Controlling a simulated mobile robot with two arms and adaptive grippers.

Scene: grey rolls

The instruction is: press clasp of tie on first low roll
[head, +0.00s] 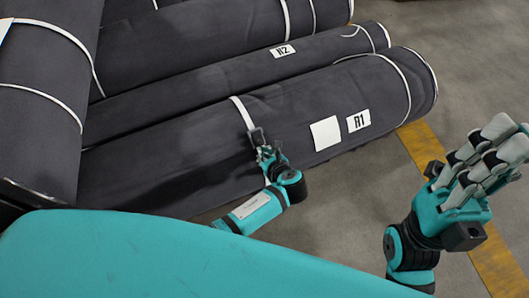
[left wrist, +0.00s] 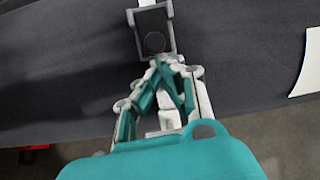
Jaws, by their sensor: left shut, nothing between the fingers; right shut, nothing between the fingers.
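The dark grey roll labelled R1 (head: 285,120) lies lowest and nearest on the floor. A white tie (head: 242,112) runs over it, ending at a dark clasp (head: 256,137) on its near side. In the left wrist view the clasp (left wrist: 152,30) is a grey frame with a dark plate and round button. My left gripper (head: 264,153) is shut and empty, its tips (left wrist: 163,64) at the clasp's lower edge, below the button. I cannot tell whether they touch. My right gripper (head: 492,150) is shut and empty, raised to the right, away from the rolls.
The roll R2 (head: 283,50) lies behind R1, with more rolls (head: 200,35) behind and at left. R1 bears a blank white patch (head: 325,133). A yellow floor line (head: 424,148) passes R1's right end. A red thing (left wrist: 33,152) shows at lower left.

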